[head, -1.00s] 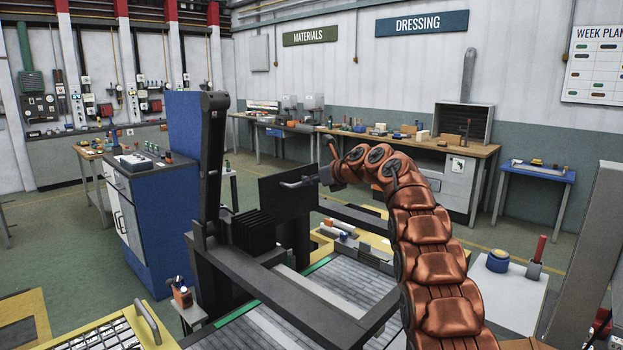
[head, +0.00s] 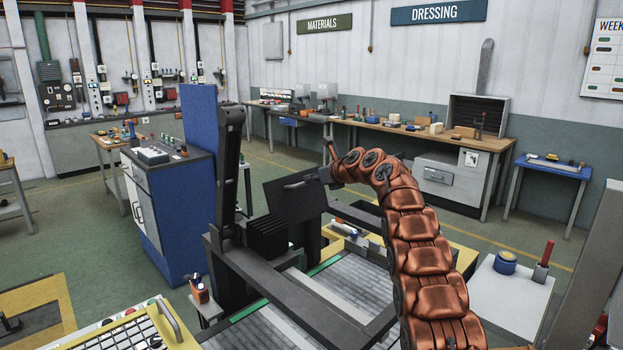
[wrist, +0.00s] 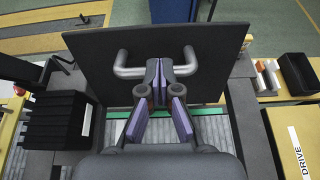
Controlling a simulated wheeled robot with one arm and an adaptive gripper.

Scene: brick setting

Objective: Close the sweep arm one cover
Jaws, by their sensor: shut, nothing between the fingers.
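The cover (head: 283,208) is a dark flat panel with a grey bar handle (head: 299,184). It stands tilted at the far end of the dark machine frame, beside black bellows (head: 267,238). In the wrist view the cover (wrist: 95,55) fills the upper middle, with its handle (wrist: 131,72) across it. My gripper (head: 322,174) is at the right end of the handle in the head view. In the wrist view my gripper (wrist: 157,80) is shut with its fingertips over the handle's middle. The fingers hide part of the bar; whether they touch it is unclear.
A dark post (head: 230,165) rises left of the bellows, with a blue cabinet (head: 172,205) behind it. A dark beam (head: 290,290) crosses the machine bed. A black bin (wrist: 299,73) is at the right. Open floor lies behind the machine.

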